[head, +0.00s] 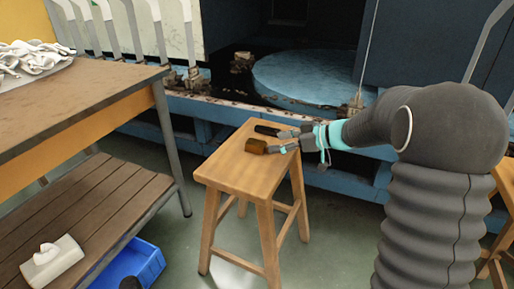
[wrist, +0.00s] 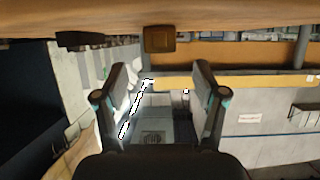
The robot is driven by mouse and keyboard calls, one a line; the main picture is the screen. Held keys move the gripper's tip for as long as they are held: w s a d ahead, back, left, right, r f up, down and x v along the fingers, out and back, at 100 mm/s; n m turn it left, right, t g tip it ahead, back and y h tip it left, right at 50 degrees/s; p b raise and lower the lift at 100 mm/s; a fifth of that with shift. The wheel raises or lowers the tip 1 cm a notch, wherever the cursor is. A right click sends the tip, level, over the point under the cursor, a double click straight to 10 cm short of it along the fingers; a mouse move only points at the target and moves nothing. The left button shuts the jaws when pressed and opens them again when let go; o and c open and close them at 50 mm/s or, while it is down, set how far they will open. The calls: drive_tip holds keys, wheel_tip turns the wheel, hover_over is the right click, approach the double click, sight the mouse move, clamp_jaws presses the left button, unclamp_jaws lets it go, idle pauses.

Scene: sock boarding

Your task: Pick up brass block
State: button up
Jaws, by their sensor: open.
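The brass block (head: 256,146) is small and brown-gold and rests on the top of a wooden stool (head: 235,165). In the wrist view, which looks upside down, the brass block (wrist: 160,40) shows at the top centre against the stool top (wrist: 220,18). My gripper (head: 275,141) reaches in from the right, low over the stool, just right of the block. In the wrist view my gripper (wrist: 160,78) has its two fingers wide apart, with nothing held. The block lines up with the gap between them, beyond the tips.
A dark, elongated object (head: 267,130) lies on the stool behind the block; it also shows in the wrist view (wrist: 80,40). A wooden workbench (head: 75,90) with white cloths stands left. A blue crate (head: 135,263) sits on the floor. Blue machinery (head: 310,75) stands behind.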

sight(259, 143)
drive_tip(key=x, duration=0.8)
drive_tip(key=shift+a+r+b, duration=0.15)
drive_tip(key=shift+r+b, duration=0.05)
drive_tip(key=shift+b, duration=0.15)
drive_tip(key=shift+r, duration=0.1)
clamp_jaws()
